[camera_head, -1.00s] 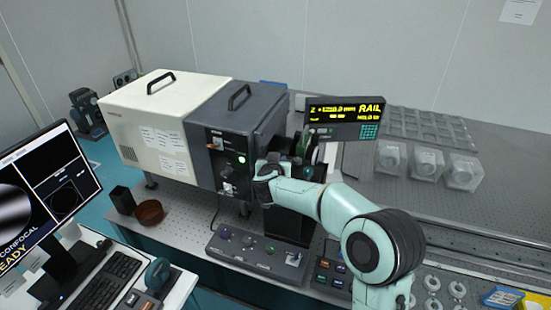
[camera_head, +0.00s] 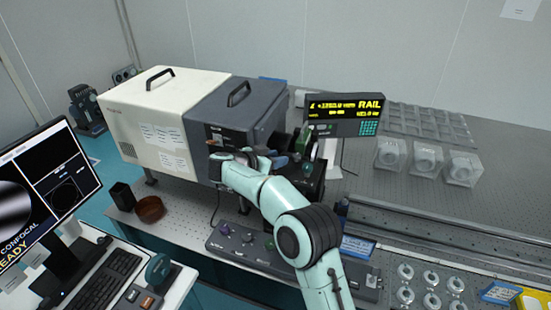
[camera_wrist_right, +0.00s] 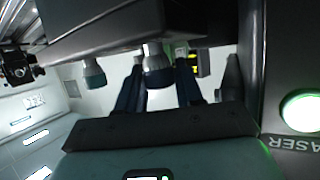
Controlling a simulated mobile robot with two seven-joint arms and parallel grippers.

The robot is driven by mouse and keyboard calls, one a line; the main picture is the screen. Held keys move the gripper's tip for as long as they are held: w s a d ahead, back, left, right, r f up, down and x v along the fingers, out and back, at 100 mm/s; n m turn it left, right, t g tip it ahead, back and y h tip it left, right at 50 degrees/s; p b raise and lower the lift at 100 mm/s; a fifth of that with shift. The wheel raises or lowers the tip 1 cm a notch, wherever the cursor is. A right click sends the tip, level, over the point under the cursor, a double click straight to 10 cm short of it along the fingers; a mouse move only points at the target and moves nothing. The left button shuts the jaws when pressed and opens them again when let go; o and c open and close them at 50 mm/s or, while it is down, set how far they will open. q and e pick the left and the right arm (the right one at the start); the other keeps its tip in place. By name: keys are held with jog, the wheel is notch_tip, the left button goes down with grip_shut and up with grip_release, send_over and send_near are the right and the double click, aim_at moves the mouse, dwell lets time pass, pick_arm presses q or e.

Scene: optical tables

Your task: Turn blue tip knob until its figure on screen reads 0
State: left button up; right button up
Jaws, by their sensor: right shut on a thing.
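My right gripper (camera_head: 217,163) is at the front face of the dark grey instrument box (camera_head: 217,132), and the arm hides part of that face. In the right wrist view, the two dark fingers of my right gripper (camera_wrist_right: 160,82) stand on either side of a grey knob (camera_wrist_right: 158,66) and are shut on it. A second knob (camera_wrist_right: 93,73) with a dull bluish tip hangs beside it, outside the fingers. I cannot tell whether the held knob's tip is blue. The monitor (camera_head: 42,190) reads "CONFOCAL" and "READY"; no knob figure is legible. My left gripper is not in view.
A rail readout (camera_head: 345,115) with yellow digits stands behind my arm. A control panel (camera_head: 240,245) with several knobs lies below it. A green light (camera_wrist_right: 302,110) glows near the "LASER" label.

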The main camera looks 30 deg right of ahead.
dwell(0.5)
jog(key=o, duration=0.9)
jog(key=shift+o, duration=0.2)
jog(key=v, duration=1.3)
jog(key=shift+a, duration=0.25)
